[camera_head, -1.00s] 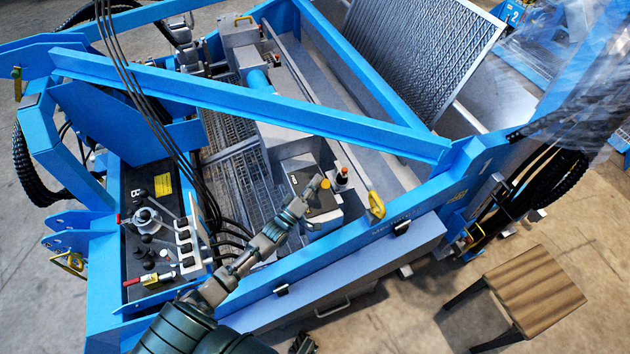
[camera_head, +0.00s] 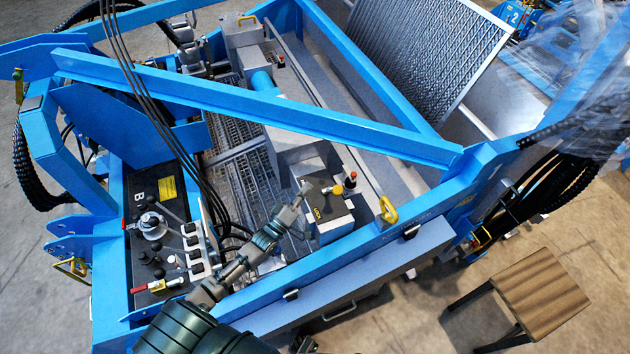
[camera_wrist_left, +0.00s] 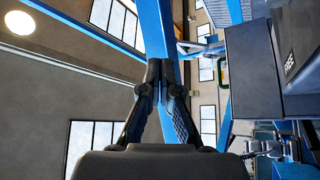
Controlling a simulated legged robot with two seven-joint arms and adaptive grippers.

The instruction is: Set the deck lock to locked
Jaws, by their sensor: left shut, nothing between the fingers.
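The deck lock looks to be the grey box with a dark top (camera_head: 325,208) inside the blue frame. It has a yellow label and a yellow knob (camera_head: 337,190) on its top. My left gripper (camera_head: 306,187) is shut and empty, at the left edge of this box. In the left wrist view, its closed fingers (camera_wrist_left: 160,75) point up with nothing between them. The lock's setting cannot be told. A dark piece at the head view's bottom edge may be my right gripper (camera_head: 305,345).
A red-topped fitting (camera_head: 351,178) stands behind the knob. A yellow handle (camera_head: 388,209) is to the right. A blue beam (camera_head: 270,108) crosses above, and black hoses (camera_head: 160,110) hang at left. A lever panel (camera_head: 160,240) is at lower left, a wooden stool (camera_head: 543,293) at lower right.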

